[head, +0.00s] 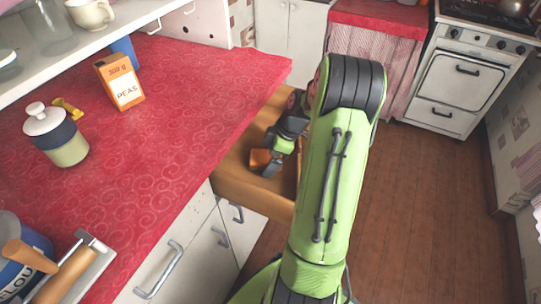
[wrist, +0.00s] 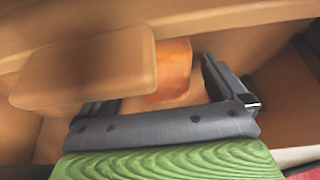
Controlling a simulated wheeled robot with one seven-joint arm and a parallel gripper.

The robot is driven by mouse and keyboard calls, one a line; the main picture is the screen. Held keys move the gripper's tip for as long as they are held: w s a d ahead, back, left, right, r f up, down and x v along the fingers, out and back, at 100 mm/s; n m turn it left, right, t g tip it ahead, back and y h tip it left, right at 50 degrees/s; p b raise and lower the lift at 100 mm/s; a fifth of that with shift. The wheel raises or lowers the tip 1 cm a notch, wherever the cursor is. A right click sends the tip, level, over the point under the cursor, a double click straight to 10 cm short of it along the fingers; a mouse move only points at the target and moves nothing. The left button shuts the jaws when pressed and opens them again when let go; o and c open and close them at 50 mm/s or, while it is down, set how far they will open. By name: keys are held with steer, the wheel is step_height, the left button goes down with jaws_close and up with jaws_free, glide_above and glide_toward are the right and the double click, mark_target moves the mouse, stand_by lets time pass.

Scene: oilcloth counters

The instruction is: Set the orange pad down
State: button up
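The orange pad (head: 260,157) is in the open wooden drawer (head: 238,187), beside my gripper (head: 273,158) in the head view. In the wrist view the orange pad (wrist: 172,72) shows between the two spread fingers of my gripper (wrist: 160,88). A gap shows between the pad and the right finger. A tan rounded block (wrist: 88,70) hides most of the left finger and the pad's left side. I cannot tell whether the pad touches the drawer floor.
The red-topped counter (head: 160,165) lies left of the drawer, with a peas box (head: 120,83), a lidded jar (head: 56,135) and a flour tin (head: 20,262). A white stove (head: 462,80) stands at the back right. The wooden floor (head: 420,210) is clear at right.

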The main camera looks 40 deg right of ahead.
steer(key=shift+r, duration=0.1)
steer(key=p+v, duration=0.5)
steer(key=v, duration=0.7)
steer(key=a+r+m+h, duration=0.1)
steer(key=a+r+m, duration=0.1)
steer(key=a+r, duration=0.5)
steer(key=a+r+m+h, duration=0.1)
steer(key=a+r+h, duration=0.15)
steer(key=a, duration=0.85)
steer(key=s+a+r+m+t, duration=0.1)
steer(key=s+a+m+t, duration=0.1)
steer(key=s+a+m, duration=0.3)
steer(key=s+a, duration=0.4)
steer(key=s, duration=0.3)
steer(key=shift+a+r+b, duration=0.2)
steer(key=shift+r+b, duration=0.1)
steer(key=shift+r, duration=0.1)
steer(key=shift+y, duration=0.25)
